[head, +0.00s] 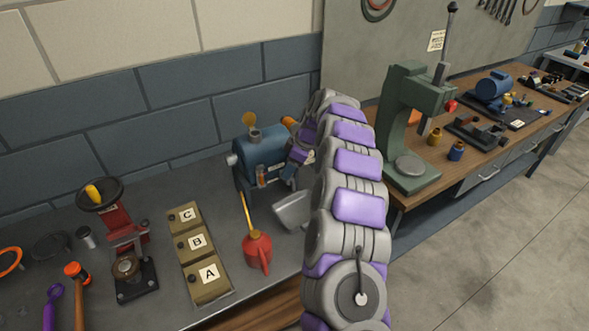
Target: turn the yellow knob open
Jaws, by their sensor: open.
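A blue casing (264,150) stands on dark legs on the grey bench, left of my arm. A yellow round knob (249,119) sits upright on a short grey neck on its top. A rounded orange part (288,122) shows at the casing's upper right end, partly behind my arm. My gripper (299,154) is at the right end of the casing, to the right of the yellow knob and lower than it. It is open and apart from the yellow knob. My arm hides part of the casing's right end; whether the gripper touches it I cannot tell.
A red oil can (257,250) and a metal scoop (293,210) lie in front of the casing. Boxes A, B, C (196,246) and a red grinder (125,240) stand left. A green press (405,130) is on the wooden bench at right.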

